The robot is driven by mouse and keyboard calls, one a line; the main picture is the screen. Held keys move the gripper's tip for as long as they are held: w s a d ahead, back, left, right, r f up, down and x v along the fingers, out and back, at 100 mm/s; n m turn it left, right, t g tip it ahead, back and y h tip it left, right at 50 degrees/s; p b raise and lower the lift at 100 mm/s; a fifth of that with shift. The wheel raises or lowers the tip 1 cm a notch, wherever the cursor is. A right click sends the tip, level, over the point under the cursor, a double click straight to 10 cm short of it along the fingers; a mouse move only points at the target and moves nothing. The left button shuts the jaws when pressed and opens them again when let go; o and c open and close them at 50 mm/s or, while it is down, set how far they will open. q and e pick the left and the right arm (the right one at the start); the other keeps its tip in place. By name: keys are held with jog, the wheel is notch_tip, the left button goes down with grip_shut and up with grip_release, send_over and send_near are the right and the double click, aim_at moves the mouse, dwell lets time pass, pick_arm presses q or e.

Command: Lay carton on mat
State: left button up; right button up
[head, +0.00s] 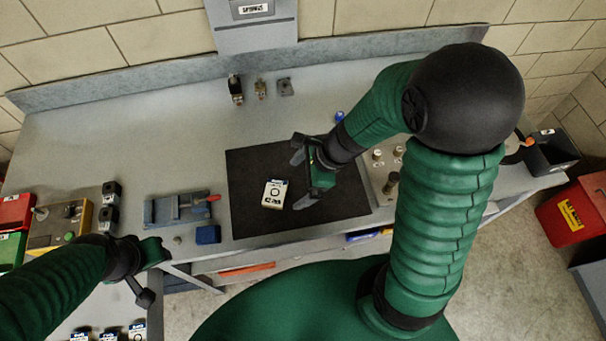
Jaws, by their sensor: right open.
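A small white carton (274,194) with a dark blue top edge and dark print lies on the black mat (254,166), left of the mat's middle. My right gripper (299,177) is over the mat just right of the carton. Its fingers are apart, one toward the back and one toward the front, and nothing shows held between them. I cannot tell whether a fingertip touches the carton. My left gripper (148,283) is at the lower left, in front of the bench edge, away from the mat. Its fingers are not clear.
A grey vise (178,208) and a blue block (207,234) stand left of the mat. Small fittings (260,89) stand at the back. A plate with knobs (383,172) is right of the mat. More cartons (110,332) sit at the lower left.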

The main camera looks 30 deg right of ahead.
jog(key=s+r+n+h, duration=0.1)
jog(key=n, duration=0.6)
jog(key=s+d+r+n+h, duration=0.1)
jog(key=n+h, duration=0.1)
jog(key=n, duration=0.6)
jog(key=s+d+n+h, duration=0.1)
jog(key=s+n, duration=0.1)
jog(key=n, duration=0.5)
jog(key=shift+s+r+h, duration=0.1)
jog(key=shift+r+h, duration=0.2)
jog(key=shift+r, duration=0.1)
